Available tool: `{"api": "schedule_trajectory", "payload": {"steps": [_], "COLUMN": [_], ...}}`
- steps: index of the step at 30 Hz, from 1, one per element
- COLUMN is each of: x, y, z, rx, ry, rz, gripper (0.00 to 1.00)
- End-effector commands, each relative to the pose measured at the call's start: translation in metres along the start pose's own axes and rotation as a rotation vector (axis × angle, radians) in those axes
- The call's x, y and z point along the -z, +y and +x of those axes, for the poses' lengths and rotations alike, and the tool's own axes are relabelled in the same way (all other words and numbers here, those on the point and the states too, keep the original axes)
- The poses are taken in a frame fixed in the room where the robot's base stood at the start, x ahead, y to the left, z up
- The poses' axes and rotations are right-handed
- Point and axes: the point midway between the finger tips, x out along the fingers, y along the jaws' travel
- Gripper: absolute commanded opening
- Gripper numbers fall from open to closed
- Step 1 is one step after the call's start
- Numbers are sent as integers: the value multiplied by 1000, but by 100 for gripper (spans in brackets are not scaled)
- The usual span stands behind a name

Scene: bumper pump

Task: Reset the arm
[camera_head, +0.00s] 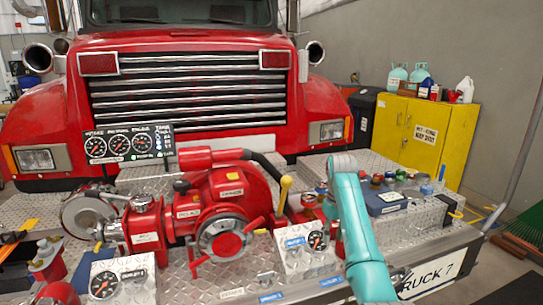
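My teal arm (359,235) rises from the bottom edge, right of centre, and bends at a pale joint (343,163) above the metal deck. I cannot make out my gripper; the end of the arm does not show clearly beyond the bend. The red pump (225,195) stands on the deck left of my arm, with a round valve wheel (224,238) at its front. A small gauge panel (304,250) stands just left of my arm.
The diamond-plate bumper deck (400,232) carries a blue-grey box (384,200) and several coloured caps right of my arm. A black gauge board (130,144) stands behind the pump. The red truck (190,85) fills the back. A yellow cabinet (425,130) stands at the right wall.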

Motion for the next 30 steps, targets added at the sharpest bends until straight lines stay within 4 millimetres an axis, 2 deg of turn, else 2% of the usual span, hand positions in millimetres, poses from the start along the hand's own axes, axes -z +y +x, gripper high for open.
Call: {"api": "schedule_trajectory", "payload": {"steps": [11,17,23,30], "x": [-2,-6,-16,-48], "y": [-1,-2,-6,-17], "z": [44,83,139,232], "rx": [-12,-23,-40,-70], "ry": [36,70,122,224], "rz": [10,20,34,61], "gripper": [38,38,38,38]}}
